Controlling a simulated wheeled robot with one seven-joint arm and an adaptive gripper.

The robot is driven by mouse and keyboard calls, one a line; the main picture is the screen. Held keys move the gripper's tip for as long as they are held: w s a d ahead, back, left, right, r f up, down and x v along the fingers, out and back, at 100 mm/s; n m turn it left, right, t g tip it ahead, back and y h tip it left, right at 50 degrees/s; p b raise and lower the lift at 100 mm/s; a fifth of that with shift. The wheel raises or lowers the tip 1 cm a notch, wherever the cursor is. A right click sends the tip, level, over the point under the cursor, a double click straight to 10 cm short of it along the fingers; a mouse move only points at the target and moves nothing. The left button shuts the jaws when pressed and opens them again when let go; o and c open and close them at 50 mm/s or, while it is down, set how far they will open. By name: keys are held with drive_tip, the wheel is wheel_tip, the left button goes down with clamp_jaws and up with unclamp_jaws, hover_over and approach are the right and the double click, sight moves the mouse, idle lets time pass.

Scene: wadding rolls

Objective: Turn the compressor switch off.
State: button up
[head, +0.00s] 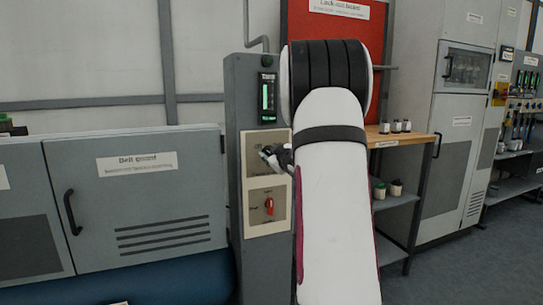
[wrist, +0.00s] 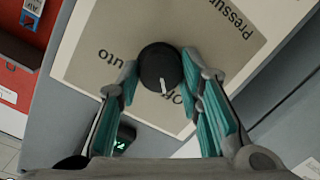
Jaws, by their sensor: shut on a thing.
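The compressor switch is a black round knob (wrist: 157,62) with a white pointer line, on a beige plate (wrist: 85,45) in the wrist view. The pointer aims towards the bottom of the picture, near partly hidden lettering that looks like "Off"; "uto" shows to the left. My gripper (wrist: 160,70) has its teal-padded fingers on both sides of the knob and is shut on it. In the head view my gripper (head: 277,157) is at the upper beige plate (head: 254,141) on a grey column, and it hides the knob there.
A lower plate with a red rotary switch (head: 269,206) sits just below. A green-lit display (head: 267,97) is above. A grey cabinet labelled "Belt guard" (head: 135,190) stands left; a wooden-topped shelf (head: 400,139) with small jars stands right, behind my arm.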

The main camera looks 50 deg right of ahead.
drive_tip(key=o, duration=1.2)
drive_tip(key=v, duration=1.2)
